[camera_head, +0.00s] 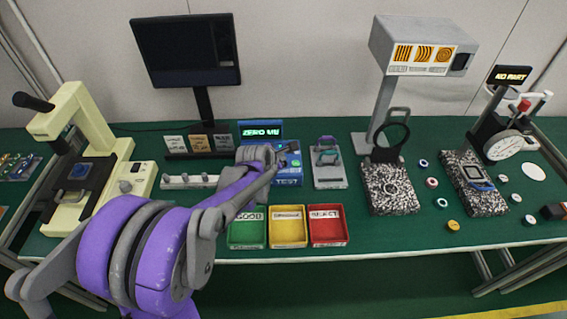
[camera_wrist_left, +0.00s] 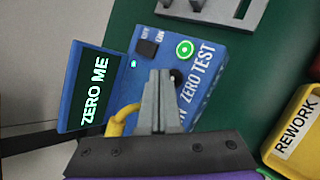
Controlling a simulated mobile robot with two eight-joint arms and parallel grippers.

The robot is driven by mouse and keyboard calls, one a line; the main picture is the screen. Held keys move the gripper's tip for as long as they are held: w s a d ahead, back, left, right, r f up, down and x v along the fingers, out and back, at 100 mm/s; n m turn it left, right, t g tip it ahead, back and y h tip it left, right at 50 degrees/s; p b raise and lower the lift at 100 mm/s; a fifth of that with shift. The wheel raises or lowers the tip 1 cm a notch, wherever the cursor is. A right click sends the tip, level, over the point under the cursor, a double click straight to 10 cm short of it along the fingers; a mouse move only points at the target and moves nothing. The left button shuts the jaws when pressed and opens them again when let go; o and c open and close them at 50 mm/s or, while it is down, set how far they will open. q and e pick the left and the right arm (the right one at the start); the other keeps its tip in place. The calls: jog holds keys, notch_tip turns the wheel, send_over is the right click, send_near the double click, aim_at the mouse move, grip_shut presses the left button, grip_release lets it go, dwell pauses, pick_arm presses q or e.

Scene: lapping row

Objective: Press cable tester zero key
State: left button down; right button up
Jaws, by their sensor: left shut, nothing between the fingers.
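The blue cable tester (camera_head: 287,166) stands on the green bench, its raised screen (camera_head: 261,130) reading "ZERO ME". In the left wrist view the tester (camera_wrist_left: 208,45) shows a black off/on switch (camera_wrist_left: 147,48), a green-lit round key (camera_wrist_left: 184,50) near the word TEST, and a dark round key (camera_wrist_left: 177,76) near the word ZERO. My left gripper (camera_wrist_left: 161,73) is shut and empty, its tips over the tester's face beside the dark key and partly hiding it. I cannot tell whether they touch. In the head view my left gripper (camera_head: 283,149) reaches the tester from the left. My right gripper is not in view.
Green, yellow (camera_head: 288,241) and red (camera_head: 328,240) trays stand in front of the tester. A grey fixture (camera_head: 329,178) is to its right, a white strip with pegs (camera_head: 190,182) to its left. A yellow cable (camera_wrist_left: 120,122) shows near the gripper.

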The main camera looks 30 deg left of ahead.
pick_arm(q)
jog(key=shift+f, duration=0.15)
dwell(0.4)
jog(key=shift+f+b, duration=0.3)
jog(key=shift+b, duration=0.1)
jog(key=shift+f, duration=0.15)
dwell(0.3)
jog(key=shift+r, duration=0.65)
notch_tip(320, 180, up, 6)
jog(key=p, duration=0.4)
dwell(0.3)
dwell(0.6)
